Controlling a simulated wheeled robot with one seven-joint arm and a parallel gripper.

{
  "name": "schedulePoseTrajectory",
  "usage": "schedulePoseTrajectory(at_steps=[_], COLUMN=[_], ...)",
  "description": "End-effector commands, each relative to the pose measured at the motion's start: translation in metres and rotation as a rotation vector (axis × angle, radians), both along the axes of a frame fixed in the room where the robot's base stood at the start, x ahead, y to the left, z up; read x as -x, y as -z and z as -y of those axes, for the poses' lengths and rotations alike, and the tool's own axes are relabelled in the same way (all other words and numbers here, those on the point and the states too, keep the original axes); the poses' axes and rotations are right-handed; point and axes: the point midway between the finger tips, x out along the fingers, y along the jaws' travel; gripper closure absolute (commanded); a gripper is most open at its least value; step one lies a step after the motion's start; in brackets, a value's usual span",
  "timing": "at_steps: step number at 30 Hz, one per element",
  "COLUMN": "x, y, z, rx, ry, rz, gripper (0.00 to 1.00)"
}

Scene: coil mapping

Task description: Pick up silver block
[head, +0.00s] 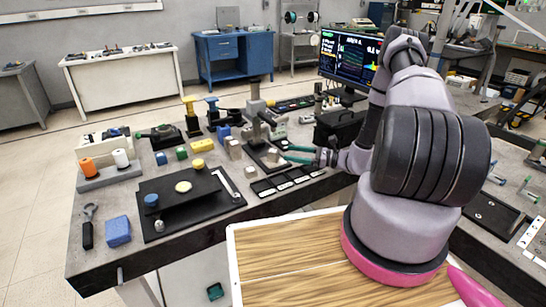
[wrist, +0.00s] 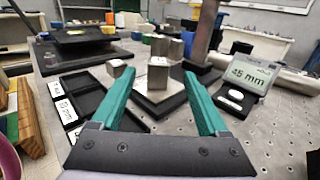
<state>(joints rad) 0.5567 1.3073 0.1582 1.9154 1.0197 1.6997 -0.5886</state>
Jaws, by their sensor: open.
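Several small silver blocks stand ahead of my gripper. One silver block (wrist: 158,73) is on a black base, between the fingertips as seen in the wrist view, and appears beyond them; in the head view a silver block (head: 273,155) stands just left of the fingertips. Another silver block (wrist: 117,68) is to its left, and a larger one (wrist: 170,48) is behind. My gripper (head: 287,153) has teal fingers, spread apart and empty in the wrist view (wrist: 160,78). I cannot tell which block the task means.
A display reading 45 mm (wrist: 246,76) stands close to the right finger. A black compartment tray with labels (wrist: 85,101) lies at left. A dark metal post (wrist: 205,32) rises behind the blocks. The perforated tabletop right of the base is mostly clear.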

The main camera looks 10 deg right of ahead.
Motion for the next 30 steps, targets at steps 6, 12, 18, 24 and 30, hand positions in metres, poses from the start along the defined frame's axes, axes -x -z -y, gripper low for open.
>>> schedulePoseTrajectory(at_steps=[6, 12, 18, 24, 30], x=[-0.01, -0.019, -0.031, -0.034, -0.033], y=[0.0, 0.001, 0.002, 0.002, 0.002], z=[-0.022, -0.042, -0.066, -0.07, -0.07], rx=[0.001, 0.001, 0.0, 0.001, 0.001], ry=[-0.002, -0.004, -0.003, 0.0, -0.001], rz=[0.0, 0.0, 0.001, 0.0, 0.0], gripper=[0.22, 0.22, 0.22, 0.22, 0.61])
